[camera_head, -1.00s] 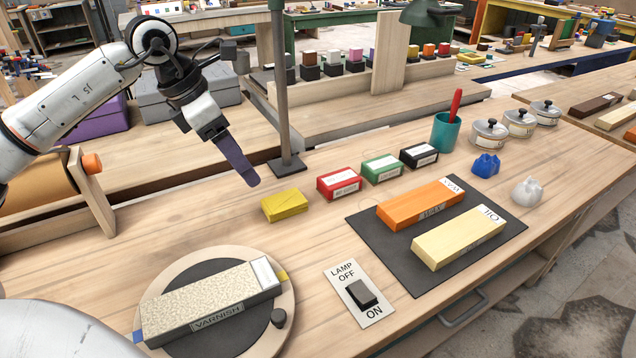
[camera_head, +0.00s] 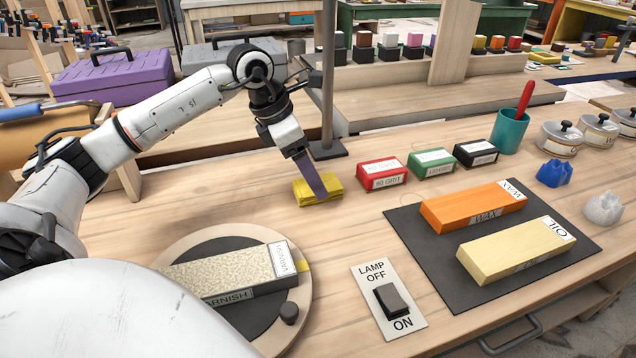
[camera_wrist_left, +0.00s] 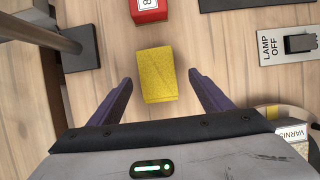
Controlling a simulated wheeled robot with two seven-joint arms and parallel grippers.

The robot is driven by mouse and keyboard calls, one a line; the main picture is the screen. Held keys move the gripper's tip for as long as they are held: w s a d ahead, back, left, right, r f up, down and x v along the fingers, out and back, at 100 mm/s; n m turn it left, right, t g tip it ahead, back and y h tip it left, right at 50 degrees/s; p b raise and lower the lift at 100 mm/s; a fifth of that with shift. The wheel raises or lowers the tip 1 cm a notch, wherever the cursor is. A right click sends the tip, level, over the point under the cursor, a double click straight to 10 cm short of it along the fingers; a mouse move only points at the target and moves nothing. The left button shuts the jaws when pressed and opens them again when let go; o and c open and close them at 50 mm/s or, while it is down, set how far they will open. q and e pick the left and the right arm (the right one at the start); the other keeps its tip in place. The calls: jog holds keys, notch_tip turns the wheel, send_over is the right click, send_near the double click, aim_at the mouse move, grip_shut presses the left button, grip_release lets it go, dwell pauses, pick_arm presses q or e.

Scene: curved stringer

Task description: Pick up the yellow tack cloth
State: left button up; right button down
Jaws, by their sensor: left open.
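The yellow tack cloth (camera_head: 318,190) lies on the bench left of the red grit block. In the left wrist view the tack cloth (camera_wrist_left: 157,74) lies ahead of and between the two purple fingers, with a gap on each side. My left gripper (camera_head: 314,180) is open and empty, its fingers pointing down over the cloth; in the head view a finger hides part of it. The left gripper (camera_wrist_left: 158,92) also shows in the wrist view. My right gripper is not in view.
A lamp post with a dark base (camera_head: 326,150) stands just behind the cloth. The red block (camera_head: 382,173), green block (camera_head: 432,162) and black block (camera_head: 475,153) sit to the right. A round turntable (camera_head: 300,315) with the varnish board and a lamp switch (camera_head: 388,298) are nearer.

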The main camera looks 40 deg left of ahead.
pick_arm(q)
jog(key=shift+x, duration=1.85)
jog(key=shift+a+f, duration=0.1)
jog(key=shift+a, duration=0.05)
jog(key=c, duration=1.1)
jog(key=shift+w, duration=0.1)
jog(key=shift+c, duration=0.2)
notch_tip(320, 180, up, 10)
jog(key=p, duration=0.1)
